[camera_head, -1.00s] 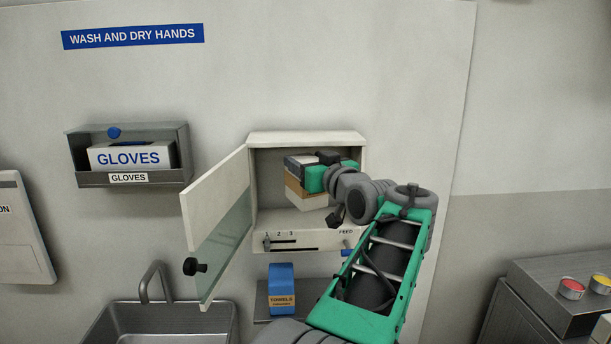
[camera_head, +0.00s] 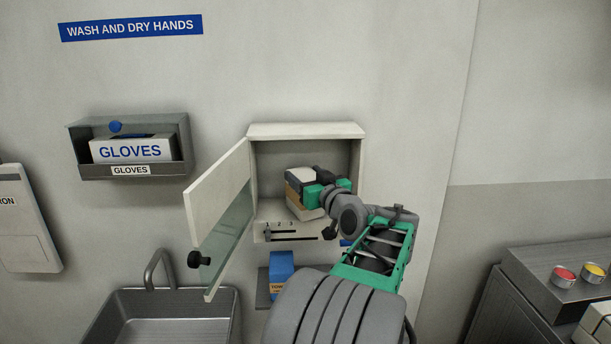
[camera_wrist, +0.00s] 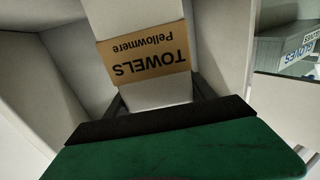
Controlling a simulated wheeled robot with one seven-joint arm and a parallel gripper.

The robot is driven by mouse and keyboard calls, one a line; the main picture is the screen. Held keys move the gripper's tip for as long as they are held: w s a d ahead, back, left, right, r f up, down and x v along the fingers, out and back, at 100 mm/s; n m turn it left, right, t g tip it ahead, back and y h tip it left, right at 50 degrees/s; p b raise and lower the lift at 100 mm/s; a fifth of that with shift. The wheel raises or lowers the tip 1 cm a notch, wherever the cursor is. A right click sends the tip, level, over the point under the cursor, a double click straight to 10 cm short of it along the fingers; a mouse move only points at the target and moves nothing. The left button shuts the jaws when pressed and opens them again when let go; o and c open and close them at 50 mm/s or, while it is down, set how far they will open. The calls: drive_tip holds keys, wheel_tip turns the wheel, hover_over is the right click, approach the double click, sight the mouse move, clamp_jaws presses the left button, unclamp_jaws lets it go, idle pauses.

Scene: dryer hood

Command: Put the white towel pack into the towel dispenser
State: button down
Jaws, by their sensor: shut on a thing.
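I cannot tell whether the pack touches the dispenser floor. My arm hides the box's lower right.
A blue towel pack (camera_head: 281,262) stands on a small shelf below the dispenser. A slider panel (camera_head: 285,236) runs along the box's lower front. A glove box holder (camera_head: 130,150) hangs at left. A sink (camera_head: 170,310) is below. Red and yellow tins (camera_head: 564,276) sit on the right counter.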

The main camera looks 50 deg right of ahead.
drive_tip(key=shift+c, duration=1.6)
unclamp_jaws()
drive_tip(key=shift+r, duration=0.1)
drive_tip(key=shift+s+a, duration=0.1)
drive_tip(key=shift+s, duration=0.15)
drive_tip(key=b+v, duration=0.3)
drive_tip(key=v, duration=0.8)
drive_tip(key=shift+s+a, duration=0.2)
